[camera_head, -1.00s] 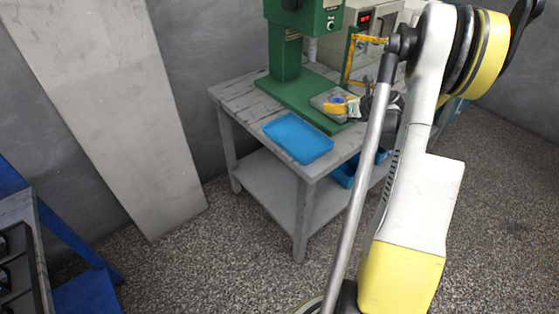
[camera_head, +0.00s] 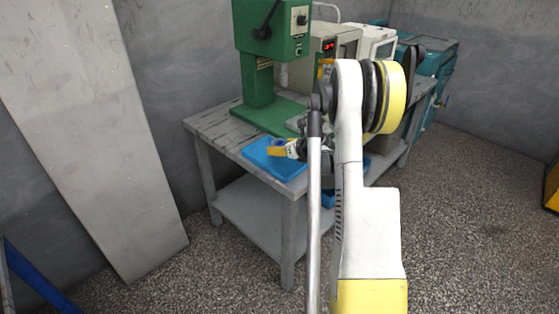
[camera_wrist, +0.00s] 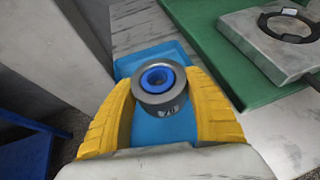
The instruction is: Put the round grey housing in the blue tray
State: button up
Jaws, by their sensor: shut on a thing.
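The round grey housing (camera_wrist: 160,88), with a blue ring in its middle, is between the yellow fingers of my gripper (camera_wrist: 161,110) in the wrist view. My gripper is shut on it. The blue tray (camera_wrist: 150,55) lies behind and below the housing in that view. In the head view my gripper (camera_head: 279,150) is over the blue tray (camera_head: 262,163) on the table. The gap between housing and tray cannot be judged exactly. My arm hides the tray's right side in the head view.
The tray lies on a grey table (camera_head: 215,128) beside a green press (camera_head: 262,60). A grey plate with a dark ring (camera_wrist: 285,25) sits on the green press base (camera_wrist: 205,45) in the wrist view. Grey and teal machines stand behind.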

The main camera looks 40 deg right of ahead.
aim_at(280, 162)
notch_tip(280, 162, down, 4)
jog(key=shift+f+b, duration=0.1)
jog(key=shift+b, duration=1.1)
jog(key=o, duration=1.4)
